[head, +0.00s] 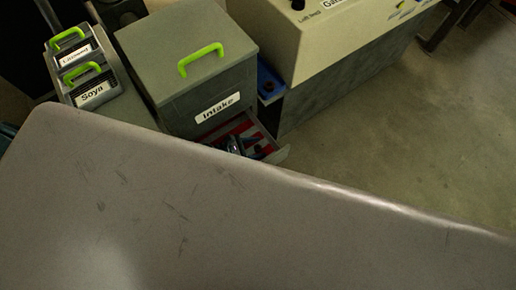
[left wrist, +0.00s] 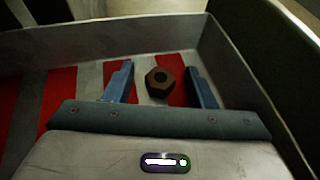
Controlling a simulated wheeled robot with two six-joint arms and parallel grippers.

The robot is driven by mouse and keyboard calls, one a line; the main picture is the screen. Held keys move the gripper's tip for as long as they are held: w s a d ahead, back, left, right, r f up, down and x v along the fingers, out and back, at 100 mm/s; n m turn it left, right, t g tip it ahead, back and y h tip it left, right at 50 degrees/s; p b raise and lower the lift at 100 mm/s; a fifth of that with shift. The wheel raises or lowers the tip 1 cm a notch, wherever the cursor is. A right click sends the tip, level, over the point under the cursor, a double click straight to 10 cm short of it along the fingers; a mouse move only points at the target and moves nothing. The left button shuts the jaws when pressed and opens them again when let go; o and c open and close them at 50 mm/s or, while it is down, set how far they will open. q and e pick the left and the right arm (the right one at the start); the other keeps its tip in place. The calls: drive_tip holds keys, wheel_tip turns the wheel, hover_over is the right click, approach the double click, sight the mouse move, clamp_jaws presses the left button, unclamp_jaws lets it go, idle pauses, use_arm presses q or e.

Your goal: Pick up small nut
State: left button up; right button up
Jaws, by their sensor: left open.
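The small nut (left wrist: 158,82) is a brown hexagonal nut with a dark hole. In the left wrist view it lies on the floor of a grey drawer (left wrist: 125,37) with red strips, near its far wall. My left gripper (left wrist: 160,83) is open, with its two blue fingers on either side of the nut and gaps between them and it. In the head view my left gripper (head: 234,146) is small and dark, inside the open drawer below the Intake box. The nut cannot be made out there. My right gripper is not in view.
The grey Intake box (head: 205,65) with a green handle stands above the drawer. Boxes labelled Soya (head: 94,93) and Linseed stand to the left. A large beige machine (head: 335,35) stands to the right. Bare floor (head: 420,140) lies at right.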

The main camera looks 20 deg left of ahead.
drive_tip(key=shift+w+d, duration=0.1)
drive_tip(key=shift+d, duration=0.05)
use_arm(q)
drive_tip(key=c, duration=1)
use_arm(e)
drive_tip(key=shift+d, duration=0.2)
use_arm(q)
drive_tip(key=shift+r, duration=0.15)
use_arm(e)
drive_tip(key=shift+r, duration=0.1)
